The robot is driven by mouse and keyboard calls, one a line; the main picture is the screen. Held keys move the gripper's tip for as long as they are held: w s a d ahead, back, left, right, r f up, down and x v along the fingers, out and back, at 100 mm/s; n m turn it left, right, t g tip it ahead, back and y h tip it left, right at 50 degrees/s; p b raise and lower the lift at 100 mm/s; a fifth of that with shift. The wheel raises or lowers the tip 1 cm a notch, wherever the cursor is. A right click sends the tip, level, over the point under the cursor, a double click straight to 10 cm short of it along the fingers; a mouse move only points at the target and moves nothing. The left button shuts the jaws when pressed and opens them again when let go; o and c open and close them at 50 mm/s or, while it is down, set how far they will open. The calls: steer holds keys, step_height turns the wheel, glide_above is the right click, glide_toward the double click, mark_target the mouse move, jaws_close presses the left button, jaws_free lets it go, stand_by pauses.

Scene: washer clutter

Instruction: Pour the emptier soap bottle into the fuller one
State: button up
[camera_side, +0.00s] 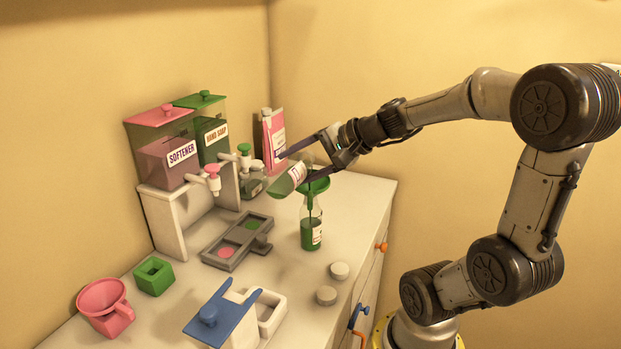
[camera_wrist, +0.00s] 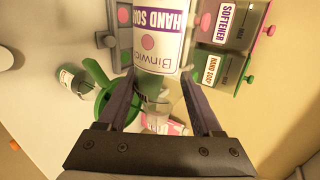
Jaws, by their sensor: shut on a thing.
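My gripper (camera_side: 296,165) is shut on a clear soap bottle (camera_side: 284,186), holding it tilted above the counter. Green liquid shows in its lower-left end. Its label (camera_wrist: 163,35) reads "HAND SOAP" in the wrist view. The other soap bottle (camera_side: 312,236) stands upright on the counter with green liquid in it. A green funnel (camera_side: 317,187) sits at its top, right beside and below the held bottle. The funnel also shows in the wrist view (camera_wrist: 100,98). I cannot tell whether liquid is flowing from the held bottle.
Softener (camera_side: 160,165) and hand soap (camera_side: 211,138) dispensers stand at the back left. A clear container (camera_side: 252,187) and a pink carton (camera_side: 274,140) are behind the held bottle.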

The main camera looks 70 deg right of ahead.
steer(key=shift+d+f+m+y, duration=0.25)
steer(key=shift+f+m+y, duration=0.45)
steer(key=shift+m+y, duration=0.15)
stand_by(2.3)
steer(key=shift+r, duration=0.1)
stand_by(0.4)
